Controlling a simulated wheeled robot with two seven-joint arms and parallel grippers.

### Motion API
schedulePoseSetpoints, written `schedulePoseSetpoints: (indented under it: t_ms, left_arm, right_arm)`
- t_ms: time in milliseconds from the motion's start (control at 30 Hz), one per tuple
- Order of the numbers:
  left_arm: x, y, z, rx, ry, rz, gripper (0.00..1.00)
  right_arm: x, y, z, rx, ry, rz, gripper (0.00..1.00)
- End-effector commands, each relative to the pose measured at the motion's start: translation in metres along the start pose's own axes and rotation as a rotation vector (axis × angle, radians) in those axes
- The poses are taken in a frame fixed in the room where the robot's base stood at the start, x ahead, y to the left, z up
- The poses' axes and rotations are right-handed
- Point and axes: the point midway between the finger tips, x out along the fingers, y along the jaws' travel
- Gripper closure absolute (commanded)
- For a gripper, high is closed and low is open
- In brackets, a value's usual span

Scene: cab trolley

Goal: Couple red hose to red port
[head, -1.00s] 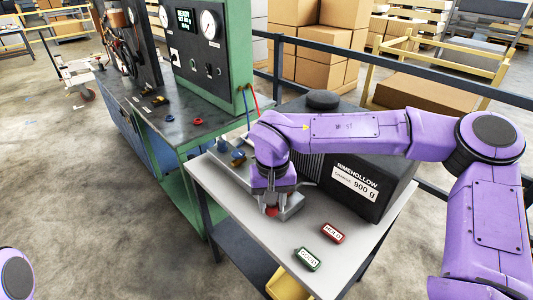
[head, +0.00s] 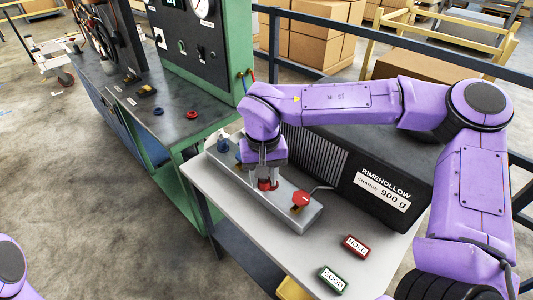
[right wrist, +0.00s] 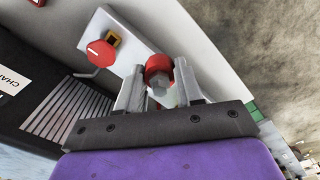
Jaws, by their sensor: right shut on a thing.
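A grey metal block (head: 242,189) lies on the trolley top (head: 262,240). My right gripper (head: 267,184) points down over the block's middle. It is shut on a red fitting (right wrist: 158,66), which has a red ring and a grey hexagonal part between the fingers. The fingers hide part of it, and I cannot tell whether it is seated on the block. A red round knob (head: 301,198) with a brass part stands at the block's near end, clear of the gripper; it also shows in the right wrist view (right wrist: 99,51). My left gripper is out of view.
A black box marked RIMEHOLLOW (head: 350,165) stands close behind the block. A red HOLD block (head: 355,246) and a green GOOD block (head: 333,279) lie on the trolley's front.

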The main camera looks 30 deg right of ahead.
Motion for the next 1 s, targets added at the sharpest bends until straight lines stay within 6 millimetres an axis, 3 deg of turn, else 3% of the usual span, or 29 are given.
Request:
schedulePoseSetpoints:
  t_ms: [133, 267, 1000]
  left_arm:
    - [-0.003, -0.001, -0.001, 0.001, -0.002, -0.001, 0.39]
    - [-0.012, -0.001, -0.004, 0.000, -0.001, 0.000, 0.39]
    - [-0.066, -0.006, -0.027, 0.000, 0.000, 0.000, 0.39]
  right_arm:
    - [0.001, -0.001, -0.006, 0.069, -0.007, 0.001, 1.00]
    - [0.002, -0.002, -0.014, 0.338, -0.016, 0.004, 1.00]
    - [0.019, 0.012, -0.064, 2.691, -0.018, 0.040, 1.00]
